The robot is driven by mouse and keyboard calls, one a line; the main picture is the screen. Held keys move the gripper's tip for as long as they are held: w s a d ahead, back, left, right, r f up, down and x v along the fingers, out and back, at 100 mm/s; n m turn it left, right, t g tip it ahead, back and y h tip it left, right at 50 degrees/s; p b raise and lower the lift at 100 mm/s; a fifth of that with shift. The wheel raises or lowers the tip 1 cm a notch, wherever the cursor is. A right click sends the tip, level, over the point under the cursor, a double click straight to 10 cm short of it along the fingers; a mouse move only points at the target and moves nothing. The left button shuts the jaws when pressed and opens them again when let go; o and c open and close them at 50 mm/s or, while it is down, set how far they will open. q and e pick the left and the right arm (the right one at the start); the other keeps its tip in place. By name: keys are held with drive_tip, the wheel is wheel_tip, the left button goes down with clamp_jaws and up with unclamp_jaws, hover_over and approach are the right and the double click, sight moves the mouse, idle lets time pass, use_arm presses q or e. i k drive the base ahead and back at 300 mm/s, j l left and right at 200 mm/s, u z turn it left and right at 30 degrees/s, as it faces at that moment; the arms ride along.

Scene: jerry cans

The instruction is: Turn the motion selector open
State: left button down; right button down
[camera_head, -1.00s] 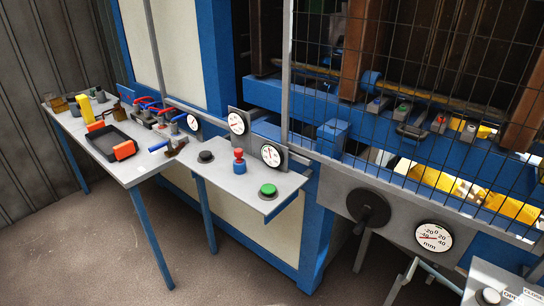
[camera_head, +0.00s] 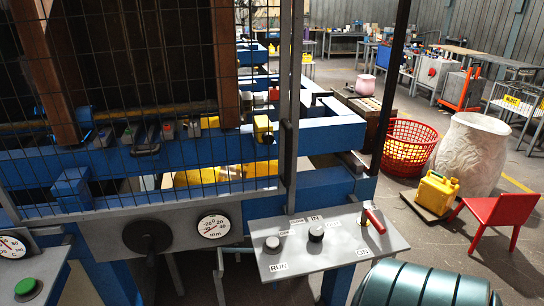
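A grey sloped control panel (camera_head: 345,262) stands at the front right of the blue machine. It carries a pale round button (camera_head: 272,244), a black knob (camera_head: 316,233) and a red-handled lever (camera_head: 374,220). Small white labels sit around them; one reads RUN, and others are too small to read surely. I cannot tell for certain which control is the motion selector, nor its position. Neither of my grippers is in view.
Left of the panel are a black crank (camera_head: 147,235) and a dial gauge (camera_head: 214,226). A dark green ribbed drum-like thing (camera_head: 430,286) fills the bottom right. A red chair (camera_head: 492,215), yellow jerry can (camera_head: 437,193) and red basket (camera_head: 407,148) stand right. Wire mesh guards the machine.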

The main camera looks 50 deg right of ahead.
sight(315, 233)
drive_tip(key=z, duration=2.1)
